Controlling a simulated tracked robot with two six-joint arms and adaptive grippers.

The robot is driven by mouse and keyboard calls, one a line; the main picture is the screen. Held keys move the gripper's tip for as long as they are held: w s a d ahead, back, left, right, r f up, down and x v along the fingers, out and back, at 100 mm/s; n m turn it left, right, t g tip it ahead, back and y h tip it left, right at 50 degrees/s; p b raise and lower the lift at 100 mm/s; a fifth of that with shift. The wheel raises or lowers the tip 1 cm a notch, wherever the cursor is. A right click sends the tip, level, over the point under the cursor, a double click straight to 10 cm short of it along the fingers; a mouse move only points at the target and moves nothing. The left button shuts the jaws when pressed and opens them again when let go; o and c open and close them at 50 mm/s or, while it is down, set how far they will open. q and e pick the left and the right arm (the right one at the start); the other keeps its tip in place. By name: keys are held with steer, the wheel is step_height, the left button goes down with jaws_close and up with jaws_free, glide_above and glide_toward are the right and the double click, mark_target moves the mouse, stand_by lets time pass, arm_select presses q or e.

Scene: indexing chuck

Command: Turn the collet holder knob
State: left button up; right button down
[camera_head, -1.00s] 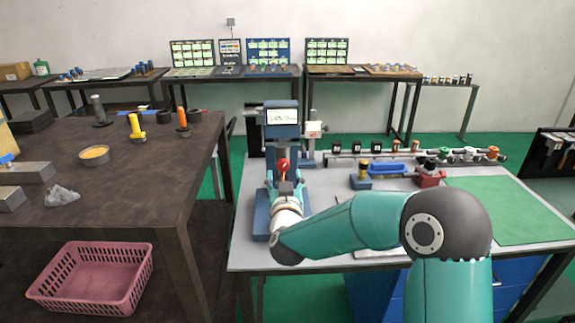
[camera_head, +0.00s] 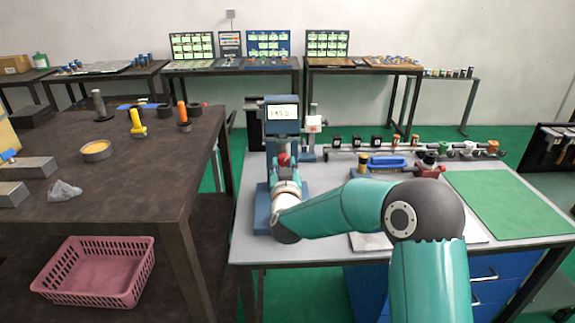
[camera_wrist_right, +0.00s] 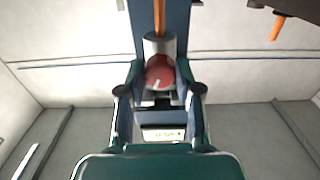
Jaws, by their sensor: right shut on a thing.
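The red collet holder knob (camera_head: 283,159) sits on the blue upright device (camera_head: 281,127) at the front left of the light grey table. In the right wrist view the round red knob (camera_wrist_right: 160,72) with a pale mark lies between my fingers, below a grey cylinder (camera_wrist_right: 156,45). My right gripper (camera_head: 284,166) is shut on the knob; its fingers also show on both sides of it in the wrist view (camera_wrist_right: 159,75). My wrist hides the lower part of the device. A lit display (camera_head: 282,112) tops the device; its digits are too small to read surely. My left gripper is not in view.
A blue-handled tool (camera_head: 387,162), a yellow-topped piece (camera_head: 363,164) and a rail with several coloured fittings (camera_head: 420,152) stand right of the device. A green mat (camera_head: 510,205) is clear. A dark table (camera_head: 150,190) stands left, a pink basket (camera_head: 95,275) below it.

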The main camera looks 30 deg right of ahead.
steer(key=shift+d, duration=0.3)
steer(key=shift+a+f, duration=0.1)
steer(key=shift+a, duration=0.1)
steer(key=shift+a+m+b, duration=0.1)
steer(key=shift+m+b, duration=0.3)
steer(key=shift+b, duration=0.4)
steer(key=m+b, duration=0.8)
steer(key=b, duration=0.2)
steer(key=m+b, duration=0.3)
steer(key=shift+m, duration=0.4)
steer(key=m+b, duration=0.3)
steer(key=m, duration=0.1)
steer(key=shift+m+b, duration=0.3)
steer(key=shift+b, duration=0.1)
steer(key=m+b, duration=0.3)
steer(key=m, duration=0.2)
steer(key=shift+m, duration=0.3)
steer(key=m+b, duration=0.3)
steer(key=m, duration=0.2)
steer(key=m+b, duration=0.3)
steer(key=m, duration=0.2)
steer(key=shift+f+m, duration=0.1)
steer(key=shift+m, duration=0.3)
steer(key=m+b, duration=0.2)
steer(key=m, duration=0.3)
